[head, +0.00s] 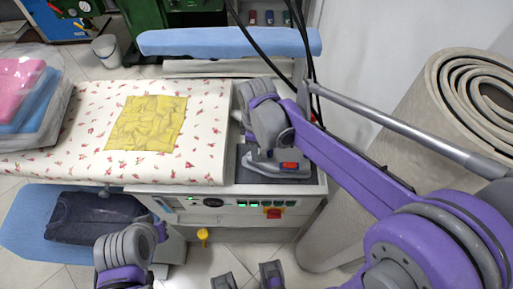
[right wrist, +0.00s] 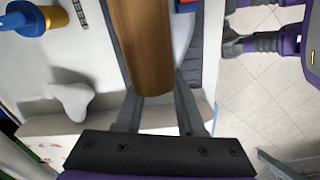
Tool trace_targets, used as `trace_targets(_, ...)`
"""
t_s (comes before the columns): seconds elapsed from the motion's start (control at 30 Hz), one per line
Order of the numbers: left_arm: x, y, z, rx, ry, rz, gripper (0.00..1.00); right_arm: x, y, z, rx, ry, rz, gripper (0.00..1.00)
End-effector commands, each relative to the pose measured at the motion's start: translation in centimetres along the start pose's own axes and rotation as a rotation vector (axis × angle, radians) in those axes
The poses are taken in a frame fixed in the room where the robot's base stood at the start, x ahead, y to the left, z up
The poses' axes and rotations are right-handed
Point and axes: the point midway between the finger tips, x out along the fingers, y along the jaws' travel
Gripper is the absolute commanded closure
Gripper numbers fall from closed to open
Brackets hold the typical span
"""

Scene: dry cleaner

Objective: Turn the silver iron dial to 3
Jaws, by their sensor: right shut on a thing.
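The silver iron (head: 272,168) rests on a dark pad at the right end of the ironing station, with a red part (head: 289,165) facing me. My right arm reaches over it from the right, and its wrist hides the iron's upper side in the head view. In the right wrist view, my right gripper (right wrist: 158,98) is shut on a brown wooden handle (right wrist: 143,45), one finger on each side. I cannot make out the iron's dial or its setting.
A floral ironing board (head: 60,120) with a yellow cloth (head: 147,123) lies left of the iron. A control panel (head: 225,203) with green displays and a red switch is below the iron. A rolled grey mat (head: 430,110) stands at right. Black cables hang behind the iron.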

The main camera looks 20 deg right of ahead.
Motion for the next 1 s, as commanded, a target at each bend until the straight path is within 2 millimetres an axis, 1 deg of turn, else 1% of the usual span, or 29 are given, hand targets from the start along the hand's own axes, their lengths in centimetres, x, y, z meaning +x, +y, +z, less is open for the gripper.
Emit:
trace_targets(0.2, 0.04, 0.0, 0.04, 0.0, 0.0, 0.0, 1.0, -0.03, 0.02, 0.0, 0.127, 0.0, 0.001, 1.0)
trace_targets(0.4, 0.06, 0.0, 0.05, 0.0, 0.0, 0.0, 1.0, -0.03, 0.02, 0.0, 0.198, 0.0, 0.001, 1.0)
trace_targets(0.93, 0.07, 0.0, 0.05, 0.0, 0.0, 0.0, 1.0, -0.04, 0.03, -0.01, 0.225, 0.0, 0.001, 1.0)
trace_targets(0.97, 0.07, 0.0, 0.05, 0.0, 0.0, 0.0, 1.0, -0.04, 0.03, -0.01, 0.225, 0.0, 0.001, 0.59)
trace_targets(1.0, 0.07, 0.0, 0.05, 0.0, 0.0, 0.0, 1.0, -0.04, 0.03, -0.01, 0.225, 0.0, 0.001, 0.52)
